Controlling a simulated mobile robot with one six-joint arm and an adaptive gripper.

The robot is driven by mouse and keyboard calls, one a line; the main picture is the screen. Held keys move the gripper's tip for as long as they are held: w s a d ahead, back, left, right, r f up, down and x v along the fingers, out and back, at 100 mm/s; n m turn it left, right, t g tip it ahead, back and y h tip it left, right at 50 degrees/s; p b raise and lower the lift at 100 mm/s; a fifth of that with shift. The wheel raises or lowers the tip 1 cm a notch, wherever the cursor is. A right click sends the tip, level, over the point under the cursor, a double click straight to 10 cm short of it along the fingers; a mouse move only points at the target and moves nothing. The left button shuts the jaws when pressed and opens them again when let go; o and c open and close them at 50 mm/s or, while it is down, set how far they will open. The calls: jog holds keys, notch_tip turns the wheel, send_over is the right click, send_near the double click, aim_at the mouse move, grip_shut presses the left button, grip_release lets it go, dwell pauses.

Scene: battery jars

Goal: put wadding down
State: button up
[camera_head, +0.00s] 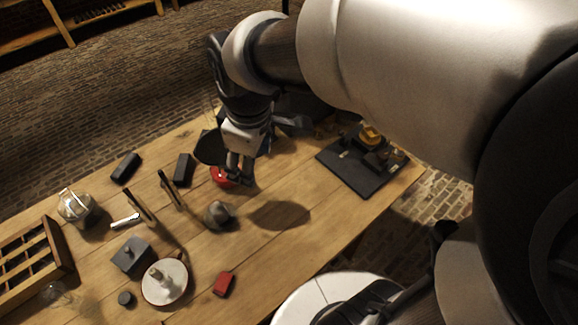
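My gripper (240,178) points down over the middle of the wooden table (255,245). Its dark fingertips look close together, but I cannot make out whether they hold anything. A red round thing (219,176) shows just behind and left of the fingers, partly covered by them. A grey, rounded lump (218,215) sits on the table in front of the gripper. I cannot tell for sure whether this lump is the wadding, and no other thing is clearly wadding.
A dark board (350,178) with brass and dark parts lies at the right. Table right of the lump is clear.

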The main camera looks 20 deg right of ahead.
jog(key=s+d+r+m+t, duration=0.1)
jog(key=s+d+m, duration=0.1)
jog(key=s+m, duration=0.2)
jog(key=s+d+r+m+t, duration=0.1)
jog(key=s+m, duration=0.4)
jog(key=s, duration=0.5)
jog(key=shift+s+d+r+m, duration=0.15)
jog(key=shift+d+r+m, duration=0.15)
jog(key=shift+d+r, duration=0.25)
